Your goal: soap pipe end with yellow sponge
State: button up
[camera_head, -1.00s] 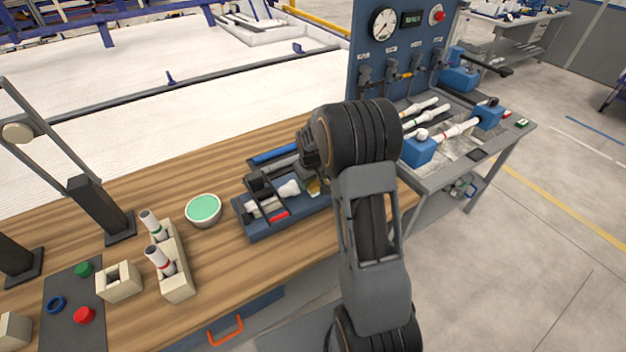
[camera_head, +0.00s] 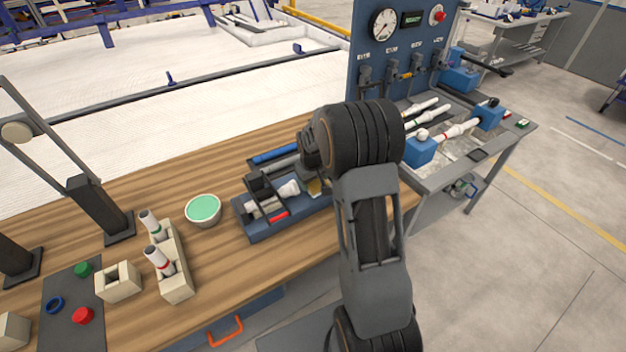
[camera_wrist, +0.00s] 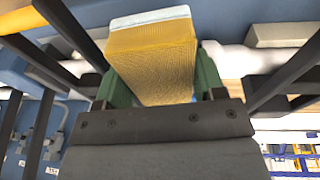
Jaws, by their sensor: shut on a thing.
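My gripper (camera_wrist: 150,82) is shut on the yellow sponge (camera_wrist: 150,60), which has a pale layer along its far edge. In the head view the sponge (camera_head: 314,187) shows as a small yellow patch at the right part of the blue tool tray (camera_head: 262,234), below my wrist. My arm hides most of the gripper there. A bowl of green soap (camera_head: 204,208) stands left of the tray, apart from the gripper. Two short white pipes, one with a green band (camera_head: 152,222) and one with a red band (camera_head: 159,261), stand tilted in a beige holder (camera_head: 178,288).
A square beige block (camera_head: 118,282) and a dark mat (camera_head: 66,322) with coloured rings lie at left. White pipes lie in the blue-clamped test bench (camera_head: 419,152) at right.

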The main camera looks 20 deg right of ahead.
jog(key=shift+w+a, duration=0.1)
jog(key=shift+w, duration=0.45)
jog(key=shift+s, duration=0.15)
jog(key=shift+s, duration=0.65)
jog(key=shift+w, duration=0.2)
jog(key=shift+w, duration=0.65)
jog(key=shift+s, duration=0.15)
jog(key=shift+s+b, duration=0.3)
jog(key=shift+s, duration=0.4)
